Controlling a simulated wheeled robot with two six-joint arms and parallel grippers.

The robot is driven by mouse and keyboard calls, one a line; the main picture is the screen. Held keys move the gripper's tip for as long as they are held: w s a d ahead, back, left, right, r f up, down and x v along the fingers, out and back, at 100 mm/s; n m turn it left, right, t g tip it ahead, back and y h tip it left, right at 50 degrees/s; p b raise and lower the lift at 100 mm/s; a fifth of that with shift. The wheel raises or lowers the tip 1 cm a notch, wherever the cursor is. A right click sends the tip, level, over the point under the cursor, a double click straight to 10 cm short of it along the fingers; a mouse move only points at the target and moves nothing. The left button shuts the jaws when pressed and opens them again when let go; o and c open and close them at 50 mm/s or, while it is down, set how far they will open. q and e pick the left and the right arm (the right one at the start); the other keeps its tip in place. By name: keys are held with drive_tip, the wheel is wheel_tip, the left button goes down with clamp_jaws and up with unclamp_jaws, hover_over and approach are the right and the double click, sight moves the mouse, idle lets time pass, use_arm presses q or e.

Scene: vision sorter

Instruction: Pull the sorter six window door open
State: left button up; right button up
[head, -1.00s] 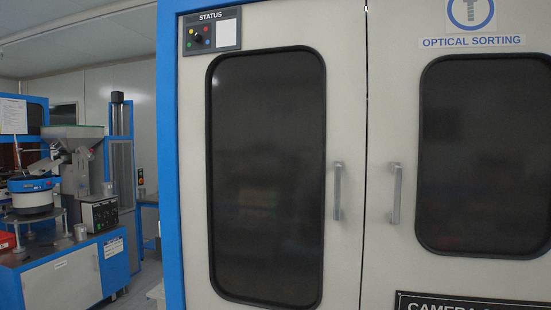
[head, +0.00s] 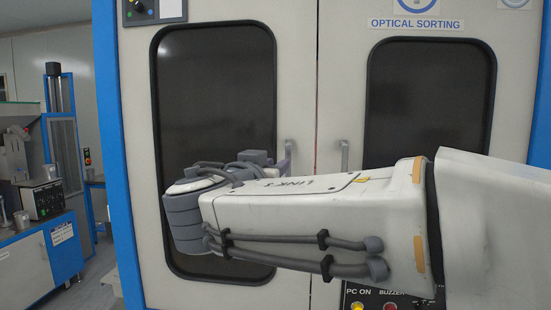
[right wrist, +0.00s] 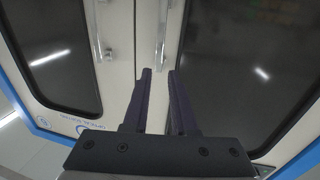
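The cabinet's left window door (head: 135,140) and right window door (head: 340,80) are pale panels with dark windows, and both look shut. The left door's upright handle (head: 289,146) is partly hidden by my right arm in the head view. My right gripper (right wrist: 158,72) is open and empty. In the right wrist view the left door's handle (right wrist: 162,35) stands just beyond the gap between its fingertips; I cannot tell whether they touch. The right door's handle (right wrist: 97,35) is to its left there. My left gripper is not in view.
A blue frame (head: 112,150) borders the cabinet on the left. Buttons marked PC ON and BUZZER (head: 390,306) are low on the cabinet, below my right arm. A blue workbench machine (head: 40,225) stands at the far left, apart from the cabinet.

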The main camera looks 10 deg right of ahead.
sight(287, 157)
drive_tip(key=p+x, duration=0.4)
drive_tip(key=x, duration=0.4)
drive_tip(key=shift+w+d, duration=0.2)
drive_tip(key=shift+d, duration=0.05)
drive_tip(key=shift+w+d+f, duration=0.1)
drive_tip(key=shift+w+d, duration=0.2)
drive_tip(key=shift+w, duration=0.25)
clamp_jaws()
idle(0.6)
